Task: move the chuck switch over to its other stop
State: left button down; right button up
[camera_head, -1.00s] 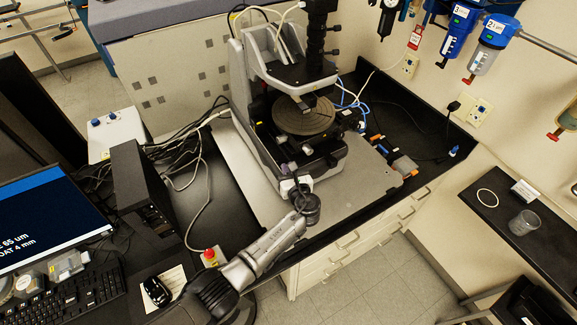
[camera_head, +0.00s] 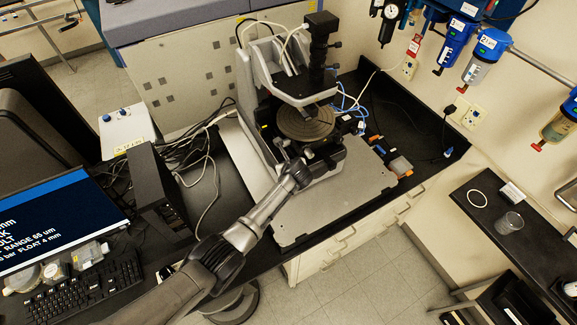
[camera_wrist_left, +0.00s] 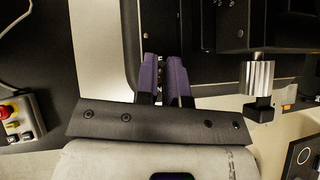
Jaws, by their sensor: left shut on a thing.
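The stylus profiler (camera_head: 246,85) stands on the bench with its round grey chuck (camera_head: 305,123) under the measuring head. My left gripper (camera_head: 290,160) is at the profiler's front, just below the chuck. In the left wrist view the purple-padded fingers of my left gripper (camera_wrist_left: 165,75) are close together on a small part at the front of the instrument. This part is the chuck switch, as far as I can tell, and it is mostly hidden between the fingers. I cannot read which stop it is at. My right gripper is in neither view.
A silver post with a black end (camera_wrist_left: 258,80) is right of the fingers in the wrist view. A control box with a red button (camera_wrist_left: 18,118) is at the left. The metal plate (camera_head: 335,205) is bare at its front. Cables (camera_head: 208,165) run left of the profiler.

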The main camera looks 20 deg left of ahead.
pick_arm(q)
jog(key=shift+h, duration=0.3)
jog(key=c, duration=1.5)
grip_release()
jog(key=b+v, duration=0.1)
jog(key=v, duration=1.2)
jog(key=shift+d+r, duration=0.2)
jog(key=shift+r, duration=0.2)
